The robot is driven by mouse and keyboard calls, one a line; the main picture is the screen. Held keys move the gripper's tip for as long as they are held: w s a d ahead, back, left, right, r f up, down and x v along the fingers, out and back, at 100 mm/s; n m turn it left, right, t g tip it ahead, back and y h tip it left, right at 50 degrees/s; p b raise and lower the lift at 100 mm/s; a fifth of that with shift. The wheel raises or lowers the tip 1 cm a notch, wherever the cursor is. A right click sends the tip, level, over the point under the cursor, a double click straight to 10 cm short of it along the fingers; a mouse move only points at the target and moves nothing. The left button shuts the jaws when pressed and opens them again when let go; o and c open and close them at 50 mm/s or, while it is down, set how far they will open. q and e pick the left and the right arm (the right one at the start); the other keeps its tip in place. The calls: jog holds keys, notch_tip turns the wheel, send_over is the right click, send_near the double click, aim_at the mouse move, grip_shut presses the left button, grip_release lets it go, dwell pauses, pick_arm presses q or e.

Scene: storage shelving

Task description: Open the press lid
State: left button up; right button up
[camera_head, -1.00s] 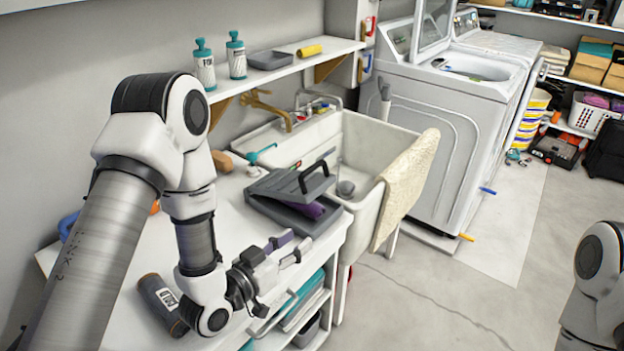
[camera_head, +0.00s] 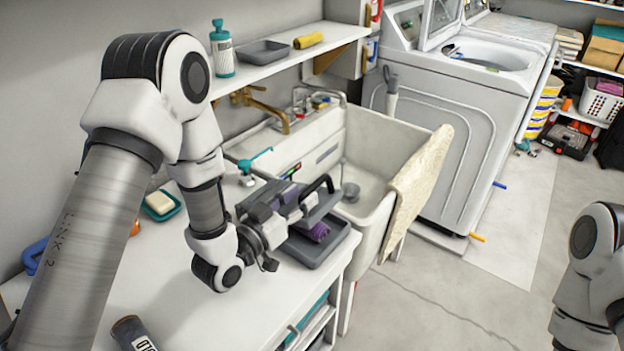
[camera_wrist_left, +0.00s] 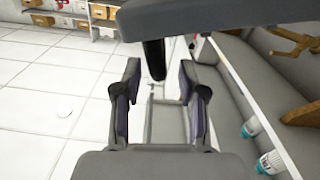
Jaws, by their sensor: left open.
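The press is a grey tray-like base (camera_head: 338,246) on the white counter with a grey lid (camera_head: 325,207) above it. The lid carries a black arched handle (camera_head: 322,186). A purple folded item (camera_head: 316,232) lies between lid and base. My left gripper (camera_head: 287,204) is open at the handle side of the lid and partly hides it. In the left wrist view the black handle (camera_wrist_left: 153,58) shows between and just beyond the open fingers (camera_wrist_left: 160,92), under a grey slab that looks like the lid (camera_wrist_left: 220,14). Contact cannot be told. My right gripper is out of view.
A sink (camera_head: 375,165) with a draped towel (camera_head: 420,185) stands right of the press. A soap dish (camera_head: 160,207) and a dark cylinder (camera_head: 132,333) are on the counter. A shelf (camera_head: 290,58) with a bottle (camera_head: 222,52) hangs behind. Front counter is mostly clear.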

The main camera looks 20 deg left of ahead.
pick_arm(q)
jog(key=x, duration=0.4)
jog(key=shift+w+d, duration=0.1)
jog(key=shift+w, duration=0.25)
jog(key=shift+s, duration=0.1)
grip_shut()
